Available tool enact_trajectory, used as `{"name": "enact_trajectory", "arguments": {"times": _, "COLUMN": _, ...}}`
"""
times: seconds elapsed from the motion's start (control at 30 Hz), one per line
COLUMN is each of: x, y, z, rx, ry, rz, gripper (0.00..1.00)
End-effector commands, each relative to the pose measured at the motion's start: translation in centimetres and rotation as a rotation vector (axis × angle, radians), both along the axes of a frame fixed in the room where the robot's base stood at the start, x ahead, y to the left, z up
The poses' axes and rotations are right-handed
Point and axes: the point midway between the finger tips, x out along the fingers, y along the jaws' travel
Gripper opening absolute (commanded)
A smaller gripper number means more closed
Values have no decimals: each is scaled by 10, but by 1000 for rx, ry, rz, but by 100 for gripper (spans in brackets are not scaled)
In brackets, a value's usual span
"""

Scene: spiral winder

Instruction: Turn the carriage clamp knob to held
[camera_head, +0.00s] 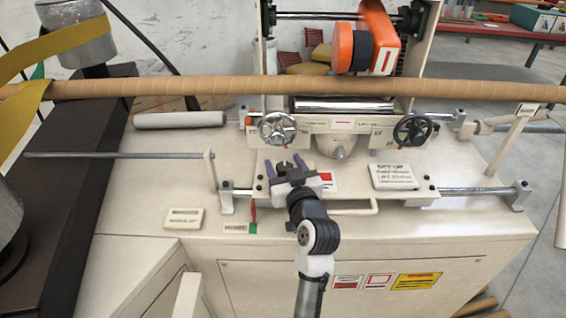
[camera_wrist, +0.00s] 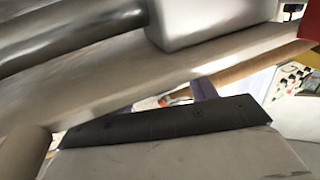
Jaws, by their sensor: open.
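My gripper (camera_head: 284,165) is open over the front of the carriage, with its two purple fingers apart and pointing away from me. A small dark shape (camera_head: 283,168) shows between the fingers; it may be the clamp knob, but I cannot tell, nor whether the fingers touch it. The carriage plate (camera_head: 350,196) lies along the front rail (camera_head: 470,190), partly hidden by my gripper. In the wrist view my gripper's dark edge (camera_wrist: 165,124) fills the lower part, with bits of purple finger (camera_wrist: 205,88) behind it. No knob can be made out there, and its setting is not readable.
A grey handwheel (camera_head: 278,128) and a dark handwheel (camera_head: 412,130) stand behind my gripper. A long brown tube (camera_head: 200,86) crosses above the bench. A white card (camera_head: 394,176) lies right of my gripper. A red lever (camera_head: 253,212) with a green patch is at front left.

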Motion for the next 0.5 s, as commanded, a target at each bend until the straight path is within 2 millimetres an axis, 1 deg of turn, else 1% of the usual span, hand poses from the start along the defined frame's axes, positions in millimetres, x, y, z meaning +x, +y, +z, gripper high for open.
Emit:
{"name": "enact_trajectory", "arguments": {"times": 0.1, "x": 0, "y": 0, "z": 0, "rx": 0, "ry": 0, "rz": 0, "gripper": 55}}
{"name": "enact_trajectory", "arguments": {"times": 0.43, "x": 0, "y": 0, "z": 0, "rx": 0, "ry": 0, "rz": 0, "gripper": 12}}
{"name": "enact_trajectory", "arguments": {"times": 0.5, "x": 0, "y": 0, "z": 0, "rx": 0, "ry": 0, "rz": 0, "gripper": 11}}
